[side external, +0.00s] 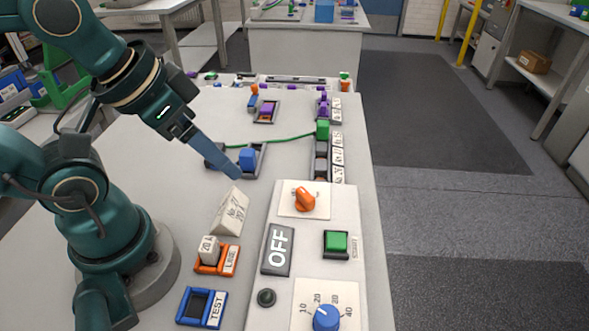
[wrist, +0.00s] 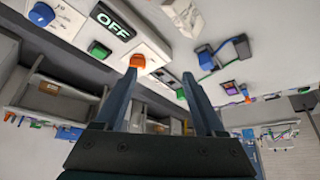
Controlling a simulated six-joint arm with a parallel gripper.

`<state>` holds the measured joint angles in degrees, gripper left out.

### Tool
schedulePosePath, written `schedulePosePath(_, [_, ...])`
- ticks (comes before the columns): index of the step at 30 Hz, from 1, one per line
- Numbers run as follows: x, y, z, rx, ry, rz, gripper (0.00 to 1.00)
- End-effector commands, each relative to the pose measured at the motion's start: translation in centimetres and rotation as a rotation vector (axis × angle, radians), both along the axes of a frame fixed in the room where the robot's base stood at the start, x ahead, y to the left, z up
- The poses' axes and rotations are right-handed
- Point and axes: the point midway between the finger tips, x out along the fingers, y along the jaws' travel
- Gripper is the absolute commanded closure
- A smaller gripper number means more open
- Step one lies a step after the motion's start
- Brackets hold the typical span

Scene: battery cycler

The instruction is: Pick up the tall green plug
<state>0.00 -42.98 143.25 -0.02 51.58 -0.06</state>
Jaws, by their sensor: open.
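In the wrist view a small green block, likely the same plug (wrist: 181,93), shows beside the right finger. My gripper (side external: 238,177) hangs over the table, left of and nearer than the plug, apart from it. In the wrist view my gripper (wrist: 158,76) is open, with nothing seen held between its fingers. In the side view the fingers overlap, and the tip is close to a blue plug (side external: 247,158) in a dark holder.
A control panel has an orange knob (side external: 305,199), a green button (side external: 336,243), an OFF display (side external: 277,249) and a blue dial (side external: 326,318). A white wedge (side external: 230,211) and orange (side external: 216,258) and blue (side external: 202,306) trays lie nearby. Purple plugs (side external: 322,104) stand farther back.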

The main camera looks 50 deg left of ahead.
Motion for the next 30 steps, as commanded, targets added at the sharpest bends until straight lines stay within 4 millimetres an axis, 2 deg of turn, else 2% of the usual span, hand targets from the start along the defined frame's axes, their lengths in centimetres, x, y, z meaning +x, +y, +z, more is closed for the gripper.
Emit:
schedulePosePath(13, [0.0, 0.0, 0.0, 0.0, 0.0, -0.001, 0.28])
schedulePosePath(14, [0.0, 0.0, 0.0, 0.0, 0.0, -0.001, 0.21])
schedulePosePath(24, [0.1, 0.0, 0.1, -0.017, -0.008, 0.035, 0.21])
schedulePosePath(26, [1.0, 0.1, 1.3, -0.034, -0.052, 0.072, 0.21])
schedulePosePath(30, [4.1, 0.5, 4.2, -0.073, -0.12, 0.163, 0.21])
